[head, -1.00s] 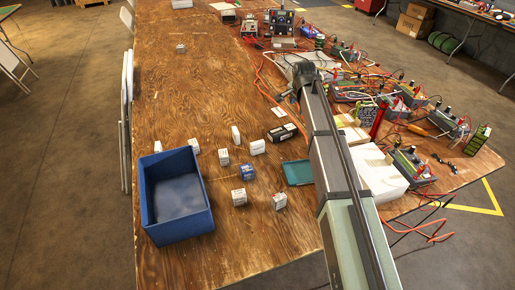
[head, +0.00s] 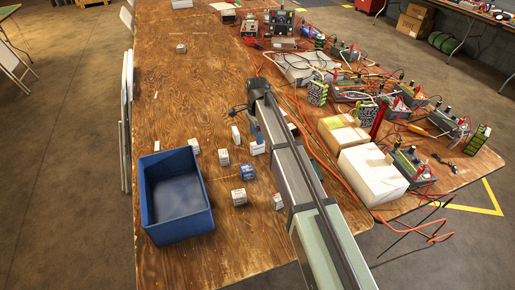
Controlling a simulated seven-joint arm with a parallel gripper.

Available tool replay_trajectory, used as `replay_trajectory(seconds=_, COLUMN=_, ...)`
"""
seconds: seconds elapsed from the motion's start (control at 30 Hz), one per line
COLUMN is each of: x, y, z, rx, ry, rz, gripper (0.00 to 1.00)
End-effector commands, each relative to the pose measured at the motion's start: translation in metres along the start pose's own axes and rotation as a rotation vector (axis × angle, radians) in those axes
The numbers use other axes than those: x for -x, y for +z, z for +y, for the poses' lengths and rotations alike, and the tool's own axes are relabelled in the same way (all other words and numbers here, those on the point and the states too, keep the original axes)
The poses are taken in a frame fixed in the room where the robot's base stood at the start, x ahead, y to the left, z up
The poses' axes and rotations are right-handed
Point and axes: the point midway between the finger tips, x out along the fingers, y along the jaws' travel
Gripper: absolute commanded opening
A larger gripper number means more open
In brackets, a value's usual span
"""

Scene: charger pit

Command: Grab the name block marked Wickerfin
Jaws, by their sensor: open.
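Several small, mostly white name blocks stand on the wooden table right of the blue bin. They include a block at the back left (head: 194,146), an upright one (head: 236,134), one below it (head: 223,157), one beside the arm (head: 257,148), a blue-and-white one (head: 246,172), and two nearer ones (head: 239,197) (head: 278,201). The printing is too small to read, so I cannot tell which is marked Wickerfin. My gripper (head: 236,112) is open and empty; in the picture it appears just beyond the upright block, apparently above the table.
The open blue bin (head: 152,205) stands at the table's left edge. White boxes (head: 372,172), cables and battery devices crowd the right side. A lone small block (head: 181,48) sits far back. The table's left middle is clear. My arm hides part of the table.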

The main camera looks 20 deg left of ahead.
Motion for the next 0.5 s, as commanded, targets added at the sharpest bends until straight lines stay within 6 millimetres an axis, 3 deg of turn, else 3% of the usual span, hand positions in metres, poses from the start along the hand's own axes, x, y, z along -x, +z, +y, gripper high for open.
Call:
replay_trajectory(seconds=0.37, x=-0.020, y=-0.001, z=0.000, rx=0.000, ry=0.000, rz=0.000, gripper=0.51)
replay_trajectory(seconds=0.5, x=-0.036, y=-0.002, z=0.001, rx=0.000, ry=0.001, rz=0.000, gripper=0.51)
